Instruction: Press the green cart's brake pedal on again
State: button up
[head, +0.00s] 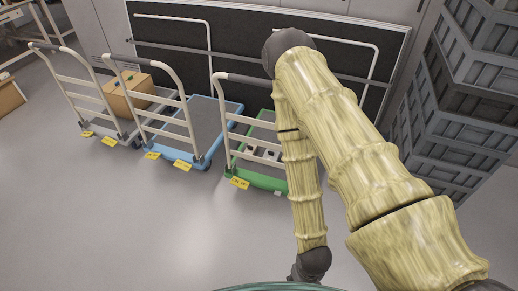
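The green cart (262,180) stands right of centre in the head view, with a pale handle frame (228,125) and some small pale items (250,150) on its deck. A yellow tag or pedal (239,183) sits low at its near left edge; I cannot tell which it is, or whether a brake is on. My arm crosses in front of the cart's right side and hides part of it. The arm runs down to a dark wrist joint at the bottom of the picture. My gripper's fingers do not show.
A blue cart (208,118) stands left of the green one, and a grey cart with a cardboard box (133,93) farther left. Dark panels (255,40) stand behind. Stacked grey crates (455,110) rise at the right. The floor (120,220) in front is clear.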

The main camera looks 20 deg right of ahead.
aim_at(238, 183)
jog(key=z, duration=1.2)
jog(key=i, duration=0.8)
jog(key=u, duration=1.65)
